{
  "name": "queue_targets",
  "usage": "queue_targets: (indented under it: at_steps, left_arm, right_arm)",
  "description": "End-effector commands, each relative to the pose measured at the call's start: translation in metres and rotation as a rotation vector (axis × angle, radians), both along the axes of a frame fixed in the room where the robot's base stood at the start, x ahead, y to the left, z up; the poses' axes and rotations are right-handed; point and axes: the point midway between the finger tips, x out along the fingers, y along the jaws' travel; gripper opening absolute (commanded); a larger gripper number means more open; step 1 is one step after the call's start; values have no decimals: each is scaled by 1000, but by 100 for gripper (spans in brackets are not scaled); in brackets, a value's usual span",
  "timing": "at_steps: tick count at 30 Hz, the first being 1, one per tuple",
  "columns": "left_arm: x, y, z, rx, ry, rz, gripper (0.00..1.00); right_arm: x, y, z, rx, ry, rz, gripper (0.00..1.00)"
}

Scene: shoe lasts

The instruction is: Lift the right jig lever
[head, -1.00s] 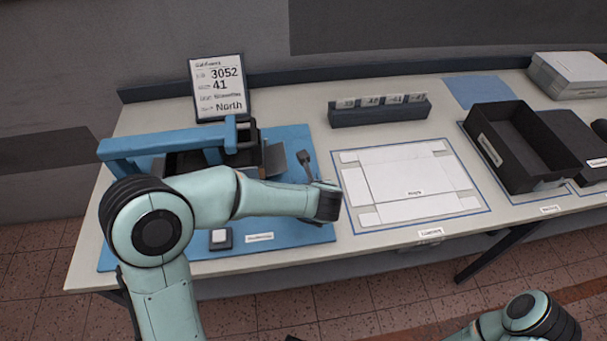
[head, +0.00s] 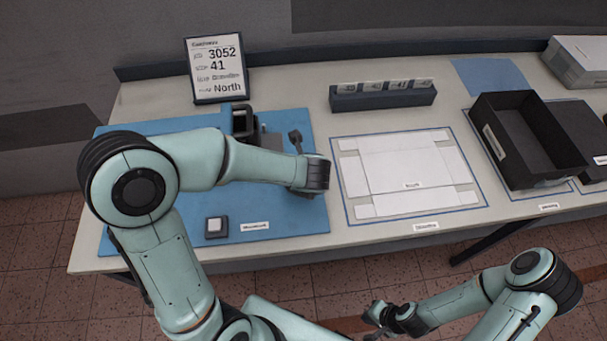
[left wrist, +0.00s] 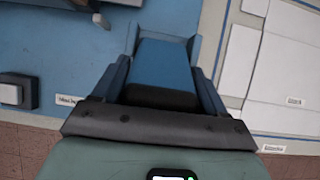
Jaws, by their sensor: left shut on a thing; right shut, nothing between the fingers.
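My left gripper (left wrist: 163,78) is shut at the right edge of the blue mat. In the left wrist view, a blue bar with a black end (left wrist: 165,62), which looks like the right jig lever, lies between its fingers. In the head view my left arm's dark wrist (head: 316,176) hides this grip. A dark knob on a short stem (head: 296,137) shows behind the wrist; I cannot tell whether it belongs to the jig. Most of the jig (head: 243,122) is hidden behind the arm. My right gripper (head: 378,317) is shut and empty, low in front of the table.
A white button box (head: 215,227) sits at the mat's front. A white flat sheet (head: 407,175) lies right of the mat, with a dark card holder (head: 382,97) behind it. An order sign (head: 216,70) stands behind the mat. A black open box (head: 520,140) stands right.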

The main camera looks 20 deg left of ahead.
Motion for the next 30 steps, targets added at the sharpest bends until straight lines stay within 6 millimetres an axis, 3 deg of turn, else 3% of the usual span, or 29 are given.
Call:
queue_targets:
  at_steps: [1, 2, 3, 12, 16, 30]
  left_arm:
    - [2, 0, 2, 1, -7, -1, 18]
    - [2, 0, 2, 1, -7, -1, 82]
    - [2, 0, 2, 1, -7, -1, 94]
    - [1, 0, 2, 0, -3, -1, 94]
    - [-2, -3, 11, 0, -7, 2, 94]
    - [-41, -29, 96, -2, -11, -2, 94]
  right_arm:
    - [0, 0, 0, 0, 0, 0, 0]
    - [0, 0, 0, 0, 0, 0, 0]
    - [0, 0, 0, 0, 0, 0, 0]
    - [1, 0, 0, 0, -1, 0, 0]
    - [3, 0, 3, 0, -3, 0, 0]
    - [18, 0, 16, 0, -21, 0, 0]
